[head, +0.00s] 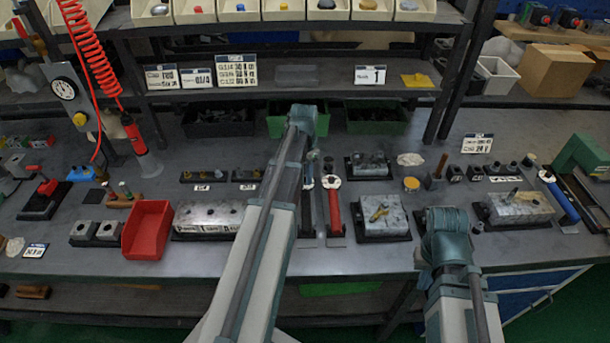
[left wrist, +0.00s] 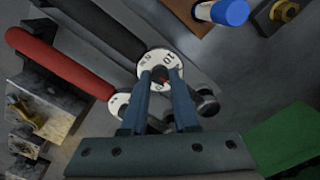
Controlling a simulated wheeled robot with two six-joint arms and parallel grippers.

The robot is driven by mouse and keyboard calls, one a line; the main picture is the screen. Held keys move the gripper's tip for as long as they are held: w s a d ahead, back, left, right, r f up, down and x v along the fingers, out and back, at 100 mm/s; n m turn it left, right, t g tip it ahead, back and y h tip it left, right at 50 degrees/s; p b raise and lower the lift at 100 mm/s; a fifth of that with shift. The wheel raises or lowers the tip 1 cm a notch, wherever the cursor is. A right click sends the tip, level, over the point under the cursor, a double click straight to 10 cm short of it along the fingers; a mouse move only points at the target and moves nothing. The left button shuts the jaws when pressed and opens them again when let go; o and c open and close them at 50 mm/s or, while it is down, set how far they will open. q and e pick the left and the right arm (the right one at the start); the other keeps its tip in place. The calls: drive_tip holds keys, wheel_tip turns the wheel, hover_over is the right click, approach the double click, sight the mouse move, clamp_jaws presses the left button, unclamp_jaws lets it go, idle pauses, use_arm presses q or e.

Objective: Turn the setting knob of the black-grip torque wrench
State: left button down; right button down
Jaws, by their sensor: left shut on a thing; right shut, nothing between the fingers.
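The black-grip torque wrench shows in the left wrist view, its dark grip (left wrist: 103,28) running up and left from a round white dial (left wrist: 160,62). My left gripper (left wrist: 161,84) is shut on the setting knob at the dial's centre; the fingers hide most of the knob. A small red mark shows between the fingertips. In the head view my left gripper (head: 312,168) points down at the wrench's dial end, and my arm covers much of the black grip. My right gripper (head: 445,235) is near the table's front edge, shut and empty; its fingertips are hidden.
The red-grip wrench (head: 334,208) lies right beside the black one. Right of it stands a metal block (head: 383,228) with a brass valve. A red bin (head: 147,230) is at left. A blue-grip wrench (head: 563,203) lies far right. Shelves (head: 290,100) rise behind.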

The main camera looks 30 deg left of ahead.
sight(304, 179)
use_arm(q)
drive_tip(key=shift+s, duration=0.1)
drive_tip(key=c, duration=0.7)
unclamp_jaws()
drive_tip(key=shift+r, duration=0.1)
wheel_tip(304, 179, up, 14)
drive_tip(key=p, duration=1.3)
drive_tip(key=shift+a+f+p, duration=0.15)
drive_tip(key=shift+f+p, duration=0.05)
drive_tip(key=shift+p, duration=0.2)
